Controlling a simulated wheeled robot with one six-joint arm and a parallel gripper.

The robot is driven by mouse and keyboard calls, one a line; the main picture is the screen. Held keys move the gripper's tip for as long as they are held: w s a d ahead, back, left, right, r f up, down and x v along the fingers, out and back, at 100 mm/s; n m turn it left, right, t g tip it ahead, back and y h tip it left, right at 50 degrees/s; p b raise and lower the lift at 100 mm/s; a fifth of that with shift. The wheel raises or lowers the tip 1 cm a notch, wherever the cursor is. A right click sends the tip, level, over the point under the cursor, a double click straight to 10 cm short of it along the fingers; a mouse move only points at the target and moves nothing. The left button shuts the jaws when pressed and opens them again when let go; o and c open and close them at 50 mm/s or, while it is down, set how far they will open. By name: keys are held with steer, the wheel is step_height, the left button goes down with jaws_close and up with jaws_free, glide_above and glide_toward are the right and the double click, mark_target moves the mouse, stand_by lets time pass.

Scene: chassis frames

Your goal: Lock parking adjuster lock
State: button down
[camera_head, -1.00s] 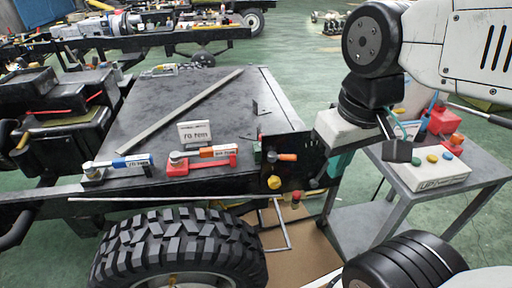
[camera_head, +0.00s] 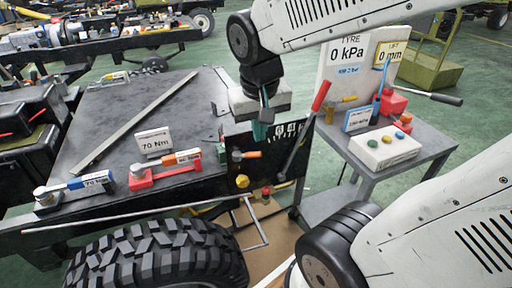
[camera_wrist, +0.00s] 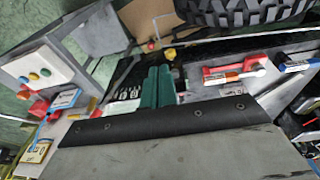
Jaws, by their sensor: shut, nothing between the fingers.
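A black panel (camera_head: 285,160) at the corner of the chassis carries a small lever with an orange handle (camera_head: 247,154), a yellow knob (camera_head: 242,181) and a numbered readout (camera_head: 291,130). I cannot tell for sure which of these is the parking adjuster lock. My gripper (camera_head: 260,131) points down at the panel's top edge, just above and right of the orange lever. Its teal fingers (camera_wrist: 158,87) are shut and empty. In the wrist view the yellow knob (camera_wrist: 170,54) shows beyond the fingertips and the readout (camera_wrist: 122,94) to their left. Contact cannot be judged.
A long lever with a red handle (camera_head: 321,95) rises right of my gripper. A grey cart (camera_head: 425,150) with a button box (camera_head: 385,147) and signs stands further right. A tyre (camera_head: 160,262) is below.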

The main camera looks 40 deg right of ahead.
steer(key=w+d+f+m+h, duration=0.1)
steer(key=w+d+f+m, duration=0.15)
steer(key=w, duration=0.25)
steer(key=w+d+f+m, duration=0.1)
steer(key=w+d+f, duration=0.3)
steer(key=w, duration=0.1)
steer(key=m, duration=0.3)
glide_above(249, 155)
steer(key=s+d, duration=0.1)
steer(key=s, duration=0.1)
step_height(249, 155, down, 7)
steer(key=shift+w+r+t, duration=0.15)
steer(key=shift+r+t, duration=0.05)
steer(key=shift+t, duration=0.1)
steer(key=shift+n, duration=0.25)
steer(key=x, duration=1)
steer(key=shift+d, duration=0.15)
